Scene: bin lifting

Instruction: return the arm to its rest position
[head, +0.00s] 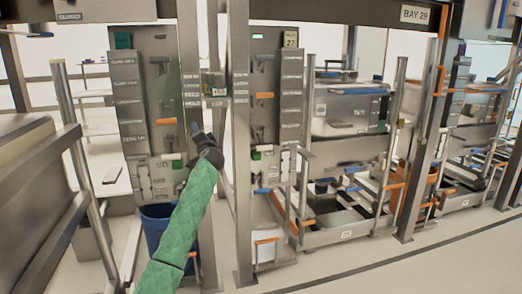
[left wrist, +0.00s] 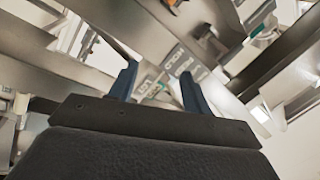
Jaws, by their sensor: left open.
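My left arm, in a green sleeve, reaches up from the bottom of the head view. Its dark left gripper (head: 196,129) is raised in front of a grey rack post, near the labelled panels. How far it is from them I cannot tell. In the left wrist view the two blue fingers of the left gripper (left wrist: 157,72) stand apart with nothing between them. Grey beams and panels show beyond them, tilted. My right gripper is in neither view.
A blue bin (head: 156,222) stands low behind my left arm. A white bin (head: 268,246) stands right of the middle post (head: 241,180). An orange bin (head: 404,185) is farther right. A metal-railed structure (head: 40,190) is at the left. Open floor (head: 400,270) lies at the lower right.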

